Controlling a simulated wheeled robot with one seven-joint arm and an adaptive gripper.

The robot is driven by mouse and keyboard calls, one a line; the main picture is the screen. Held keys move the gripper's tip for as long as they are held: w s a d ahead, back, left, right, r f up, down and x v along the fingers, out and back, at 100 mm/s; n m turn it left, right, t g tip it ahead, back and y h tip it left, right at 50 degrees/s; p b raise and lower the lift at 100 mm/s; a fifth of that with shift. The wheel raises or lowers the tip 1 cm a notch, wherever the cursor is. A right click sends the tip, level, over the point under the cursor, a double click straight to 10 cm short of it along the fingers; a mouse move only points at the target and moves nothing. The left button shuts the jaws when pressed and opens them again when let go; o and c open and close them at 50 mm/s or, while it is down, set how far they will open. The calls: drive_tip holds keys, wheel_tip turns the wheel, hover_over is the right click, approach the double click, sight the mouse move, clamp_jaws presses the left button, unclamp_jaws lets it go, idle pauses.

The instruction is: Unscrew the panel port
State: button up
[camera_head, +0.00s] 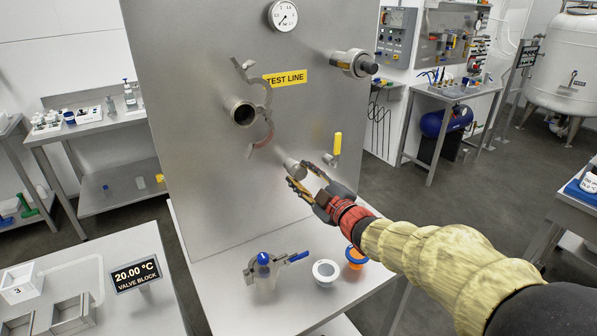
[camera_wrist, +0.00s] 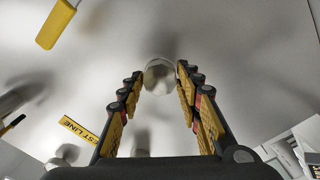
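A short round metal port (camera_head: 291,167) sticks out of the lower part of the steel panel (camera_head: 200,190). Its round end (camera_wrist: 160,77) shows between my fingertips in the wrist view. My gripper (camera_head: 303,175) is at this port, with one finger on each side. The fingers (camera_wrist: 161,82) look open, with narrow gaps beside the port's end; I see no clear contact. The port's lower edge is partly hidden by my gripper in the head view.
A yellow-handled valve (camera_head: 337,146) sits close right of the port. An open pipe end (camera_head: 241,112) with an open clamp (camera_head: 262,88) is up left. Below, the bench holds a blue-handled clamp piece (camera_head: 265,268), a white cup (camera_head: 326,272) and an orange ring (camera_head: 356,257).

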drive_tip(key=shift+o, duration=0.4)
drive_tip(key=shift+p, duration=0.3)
drive_tip(key=shift+r+m+p, duration=0.2)
drive_tip(key=shift+m+p, duration=0.65)
drive_tip(key=shift+m, duration=0.15)
drive_tip(key=shift+f+m+p, duration=0.15)
drive_tip(key=shift+m+p, duration=1.2)
drive_tip(key=shift+m, duration=0.35)
